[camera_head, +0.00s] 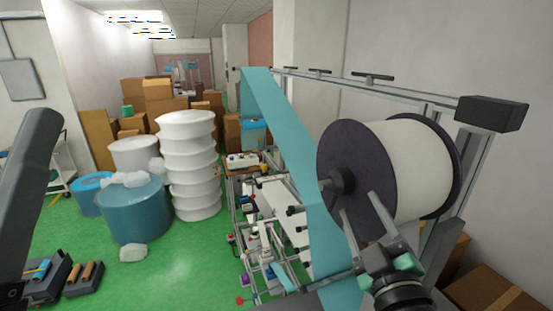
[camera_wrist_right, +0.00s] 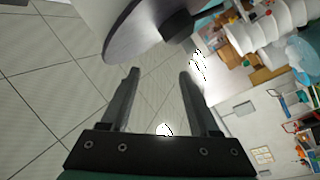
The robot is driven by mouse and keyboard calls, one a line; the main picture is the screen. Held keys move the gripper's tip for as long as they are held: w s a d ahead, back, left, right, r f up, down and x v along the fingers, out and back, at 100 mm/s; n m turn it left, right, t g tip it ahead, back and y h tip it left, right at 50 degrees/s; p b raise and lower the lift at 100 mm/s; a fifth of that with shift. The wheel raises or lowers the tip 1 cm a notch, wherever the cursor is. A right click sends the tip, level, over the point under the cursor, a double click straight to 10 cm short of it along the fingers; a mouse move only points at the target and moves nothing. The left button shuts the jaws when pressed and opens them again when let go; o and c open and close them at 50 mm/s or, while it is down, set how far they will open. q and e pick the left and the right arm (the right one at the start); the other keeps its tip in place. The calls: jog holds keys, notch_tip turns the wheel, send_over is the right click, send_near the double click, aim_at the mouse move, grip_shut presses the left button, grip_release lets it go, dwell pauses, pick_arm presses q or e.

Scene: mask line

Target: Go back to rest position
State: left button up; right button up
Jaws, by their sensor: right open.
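My right gripper (camera_head: 356,203) is at the lower right of the head view, just in front of the large white roll (camera_head: 410,160) with dark flanges. In the right wrist view the gripper (camera_wrist_right: 158,73) has its two fingers spread apart, with nothing between them. The dark flange edge (camera_wrist_right: 128,45) and hub (camera_wrist_right: 178,27) show beyond the fingertips, apart from them in the picture. My left gripper is not in view. A dark link of my left arm (camera_head: 36,175) stands at the left edge of the head view.
A blue strip (camera_head: 290,130) hangs over the machine frame (camera_head: 390,88) beside the roll. A machine line (camera_head: 268,215) runs behind it. Stacked white rolls (camera_head: 188,165), a blue drum (camera_head: 133,212) and cardboard boxes (camera_head: 160,100) stand left. Green floor (camera_head: 170,265) is partly clear.

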jog(key=s+d+r+m+t+y, duration=0.15)
jog(key=s+r+m+t, duration=0.25)
jog(key=s+r, duration=0.6)
jog(key=s+d+r+m+t, duration=0.2)
jog(key=s+r+m+t, duration=0.25)
jog(key=s+r, duration=0.5)
notch_tip(320, 180, down, 39)
jog(key=b, duration=3.9)
jog(key=shift+w+a+r+g, duration=0.2)
jog(key=shift+w+a+g, duration=0.1)
jog(key=shift+g, duration=0.15)
